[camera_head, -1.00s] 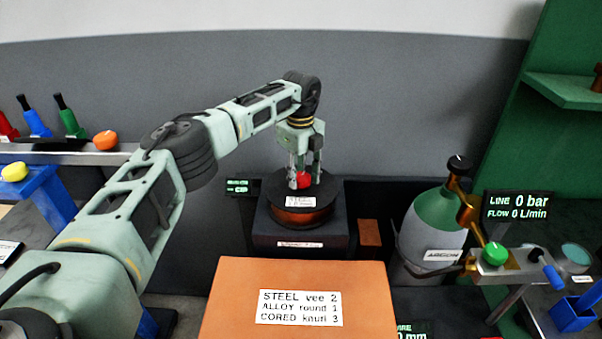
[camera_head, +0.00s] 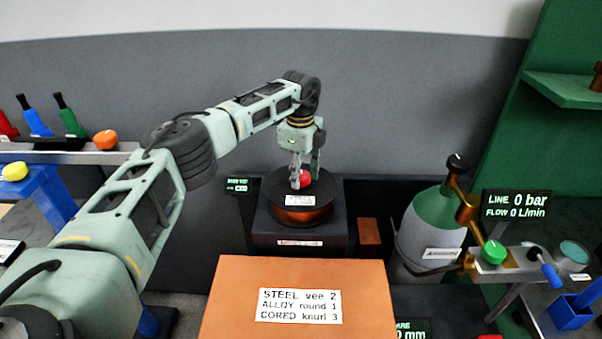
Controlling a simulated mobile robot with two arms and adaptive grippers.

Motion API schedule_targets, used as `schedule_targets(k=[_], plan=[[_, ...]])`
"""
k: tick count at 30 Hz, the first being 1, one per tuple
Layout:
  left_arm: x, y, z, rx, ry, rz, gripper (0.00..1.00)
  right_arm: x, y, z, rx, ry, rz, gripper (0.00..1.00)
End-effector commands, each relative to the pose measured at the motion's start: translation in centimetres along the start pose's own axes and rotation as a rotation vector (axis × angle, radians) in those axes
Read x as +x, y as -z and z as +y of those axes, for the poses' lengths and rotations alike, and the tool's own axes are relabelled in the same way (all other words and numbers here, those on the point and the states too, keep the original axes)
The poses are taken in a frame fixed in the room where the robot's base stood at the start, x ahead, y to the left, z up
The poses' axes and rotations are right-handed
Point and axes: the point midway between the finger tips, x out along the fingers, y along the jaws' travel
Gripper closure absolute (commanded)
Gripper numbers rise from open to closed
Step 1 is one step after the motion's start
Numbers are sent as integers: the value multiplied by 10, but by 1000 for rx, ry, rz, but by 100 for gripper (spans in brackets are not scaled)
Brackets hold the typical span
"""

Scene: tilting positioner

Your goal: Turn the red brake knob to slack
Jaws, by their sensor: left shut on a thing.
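The red brake knob (camera_head: 304,179) sits on top of a dark wire spool (camera_head: 290,215) with a copper-coloured winding and a white label on its top. The spool rests on a black box-like base (camera_head: 290,240). My left gripper (camera_head: 305,177) points down over the spool, with its fingers shut on the red knob. The fingers hide part of the knob. A small dark display (camera_head: 237,185) with green text stands left of the spool; its text is too small to read. My right gripper is not in view.
An orange box (camera_head: 230,300) with a label reading STEEL, ALLOY and CORED stands in front. A green-topped gas cylinder (camera_head: 436,225) with a brass valve is to the right, near a display (camera_head: 516,205) reading 0 bar. Coloured-handled tools (camera_head: 70,122) line a rail at left.

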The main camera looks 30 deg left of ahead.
Motion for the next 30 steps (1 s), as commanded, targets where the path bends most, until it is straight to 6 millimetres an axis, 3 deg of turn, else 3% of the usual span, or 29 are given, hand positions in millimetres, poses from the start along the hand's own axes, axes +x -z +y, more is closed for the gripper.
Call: schedule_targets(k=[2, 3, 8, 20, 23, 30], plan=[[-2, -4, -1, -4, 4, -5, 91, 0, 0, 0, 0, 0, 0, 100], [-2, -4, -1, -4, 4, -5, 63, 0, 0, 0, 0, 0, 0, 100], [-2, -2, 0, -2, 2, -3, 49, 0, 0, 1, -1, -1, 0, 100], [-7, 0, 0, 1, 1, -1, 48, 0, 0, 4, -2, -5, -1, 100], [-20, -1, -1, 0, 3, 0, 48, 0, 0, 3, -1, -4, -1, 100], [-72, -2, -1, -1, 5, -1, 48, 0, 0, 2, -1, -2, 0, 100]])
